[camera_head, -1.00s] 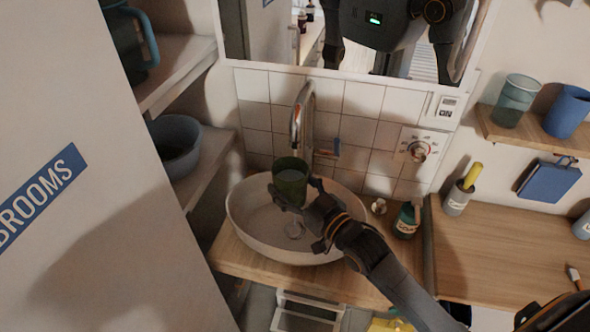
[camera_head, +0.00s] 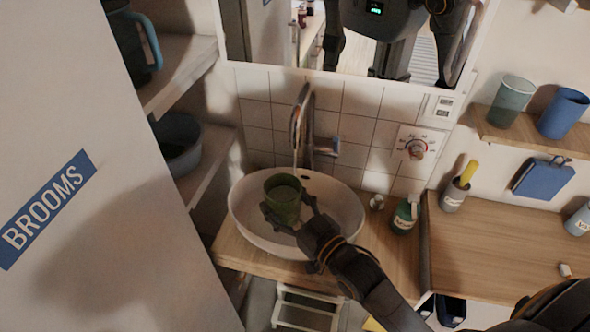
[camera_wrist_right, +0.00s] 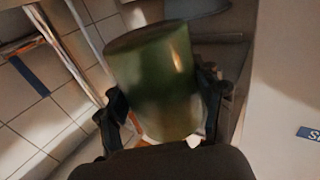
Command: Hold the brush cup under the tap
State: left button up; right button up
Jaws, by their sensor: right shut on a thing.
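The dark green brush cup (camera_head: 284,199) is upright over the white oval basin (camera_head: 345,212), in front of and below the spout of the chrome tap (camera_head: 298,112). A thin pale line runs down from the spout behind the cup rim; I cannot tell if it is water or whether it enters the cup. My right gripper (camera_head: 287,212) is shut on the cup, a finger on each side. In the right wrist view the cup (camera_wrist_right: 155,80) fills the space between the fingers. The cup's inside is only partly visible. My left gripper is not in view.
A tall panel marked BROOMS (camera_head: 100,240) stands at left, beside shelves with a dark bowl (camera_head: 178,142). A green bottle (camera_head: 404,216) stands right of the basin. A mirror (camera_head: 350,30) hangs above the tap. The wooden worktop (camera_head: 500,250) at right is mostly clear.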

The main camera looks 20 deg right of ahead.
jog(key=s+a, duration=0.1)
jog(key=s+p, duration=0.1)
jog(key=s+a, duration=0.1)
jog(key=s, duration=0.1)
jog(key=shift+a+r+p, duration=0.3)
jog(key=shift+r, duration=0.05)
jog(key=shift+w, duration=0.1)
dwell(0.3)
